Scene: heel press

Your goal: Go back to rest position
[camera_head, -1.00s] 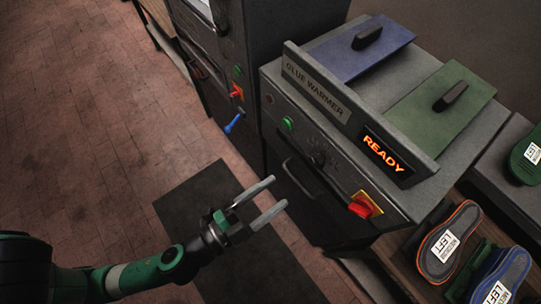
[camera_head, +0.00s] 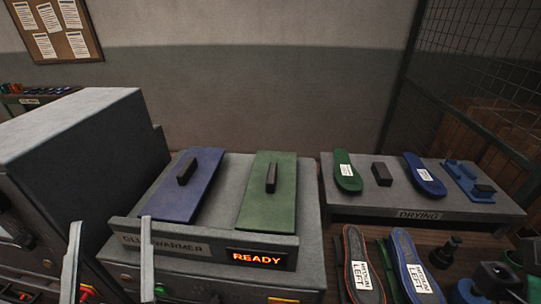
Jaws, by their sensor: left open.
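My left gripper (camera_head: 108,240) reaches up from the bottom left edge. Its two pale fingers stand wide apart with nothing between them. It is in front of the left end of the grey glue warmer (camera_head: 310,215), and one finger covers part of the name plate. I cannot tell whether it touches the warmer. The arm behind it is mostly out of frame. My right gripper does not show.
The warmer has blue (camera_head: 205,195) and green (camera_head: 268,210) lids, both down, and a lit READY display (camera_head: 257,258). A grey machine (camera_head: 85,135) stands left. The drying shelf (camera_head: 350,207) holds soles. Labelled soles (camera_head: 362,265) lie below it.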

